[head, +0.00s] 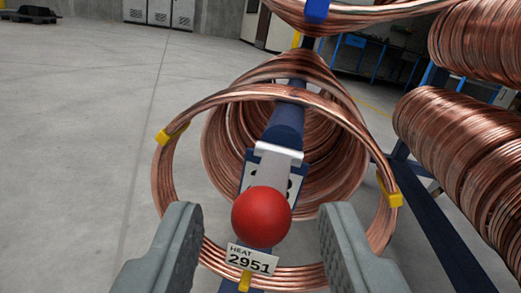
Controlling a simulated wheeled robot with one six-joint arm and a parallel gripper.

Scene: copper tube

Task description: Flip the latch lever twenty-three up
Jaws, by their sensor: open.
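The latch lever (279,155) is a pale metal bar ending in a round red knob (261,216). It sits at the end of a dark blue arm (286,122) that runs through a copper coil (270,92). A white number plate (249,171) is behind the lever; the lever and knob hide most of its digits, and a 3 seems to show at the right. My gripper (260,212) is open, with one grey finger on each side of the knob. Gaps show between the fingers and the knob. Nothing is held.
A tag reading HEAT 2951 (252,260) hangs on the coil just below the knob. Yellow clips (390,191) bind the coil. More copper coils (460,140) hang at the right beside blue rack posts (440,225). Open concrete floor (80,130) lies at the left.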

